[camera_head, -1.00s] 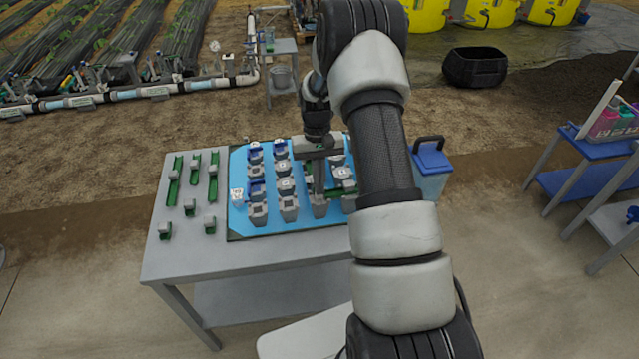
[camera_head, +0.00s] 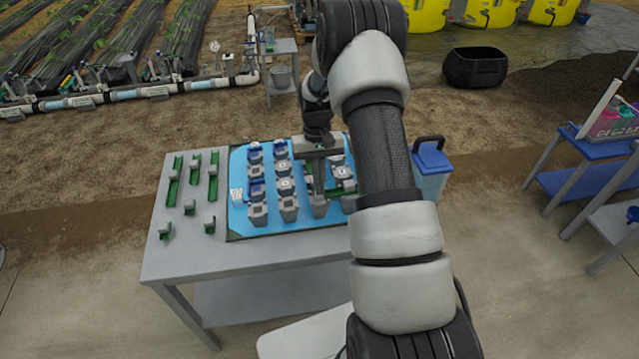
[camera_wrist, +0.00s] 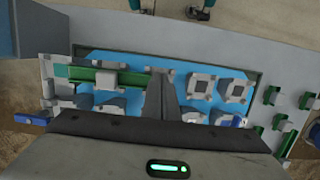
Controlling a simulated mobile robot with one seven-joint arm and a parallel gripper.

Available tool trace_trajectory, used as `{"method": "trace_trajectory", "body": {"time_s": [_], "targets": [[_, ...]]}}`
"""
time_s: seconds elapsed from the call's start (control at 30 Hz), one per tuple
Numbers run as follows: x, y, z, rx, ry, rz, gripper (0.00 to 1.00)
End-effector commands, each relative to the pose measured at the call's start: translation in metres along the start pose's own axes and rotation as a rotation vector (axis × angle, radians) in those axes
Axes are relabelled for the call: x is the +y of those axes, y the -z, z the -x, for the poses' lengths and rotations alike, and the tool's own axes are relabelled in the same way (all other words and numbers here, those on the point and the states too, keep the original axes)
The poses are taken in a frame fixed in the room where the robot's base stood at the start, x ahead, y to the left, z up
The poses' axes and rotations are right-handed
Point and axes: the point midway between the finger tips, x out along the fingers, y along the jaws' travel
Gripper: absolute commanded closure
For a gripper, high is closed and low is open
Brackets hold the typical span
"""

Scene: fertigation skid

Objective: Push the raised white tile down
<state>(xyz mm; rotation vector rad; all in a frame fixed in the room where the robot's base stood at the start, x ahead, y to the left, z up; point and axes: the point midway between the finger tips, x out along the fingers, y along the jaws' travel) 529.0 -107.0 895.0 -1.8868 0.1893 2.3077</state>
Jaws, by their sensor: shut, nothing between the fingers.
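My gripper (camera_head: 318,188) is shut and points down over the blue mat (camera_head: 275,221) on the grey table. Its fingers (camera_wrist: 159,98) show in the wrist view, together and holding nothing. A pale tile (camera_wrist: 106,80) sits on a green strip (camera_wrist: 70,74) beside the fingers, apart from them in the picture. A pale tile on green (camera_head: 343,172) also shows right of the gripper in the head view. I cannot tell for sure which tile is raised. The gripper body hides the near part of the mat, and I cannot see whether the fingertips touch anything.
Several grey blocks with pale tops (camera_head: 289,203) stand in rows on the mat, a few with blue parts (camera_head: 256,188). Green rails with grey caps (camera_head: 174,182) lie on the table's left. A blue-lidded container (camera_head: 431,160) stands at the right. The table's front left is bare.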

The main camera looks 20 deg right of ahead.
Motion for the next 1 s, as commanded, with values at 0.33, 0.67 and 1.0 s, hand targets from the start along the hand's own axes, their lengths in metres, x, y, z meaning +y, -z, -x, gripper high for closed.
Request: {"method": "trace_trajectory", "body": {"time_s": [0.33, 0.67, 1.0], "targets": [[0.000, 0.002, -0.007, 0.000, 0.000, 0.000, 1.00], [0.000, 0.004, -0.017, 0.000, 0.000, 0.000, 1.00], [0.000, 0.005, -0.027, -0.001, 0.000, 0.000, 1.00]]}}
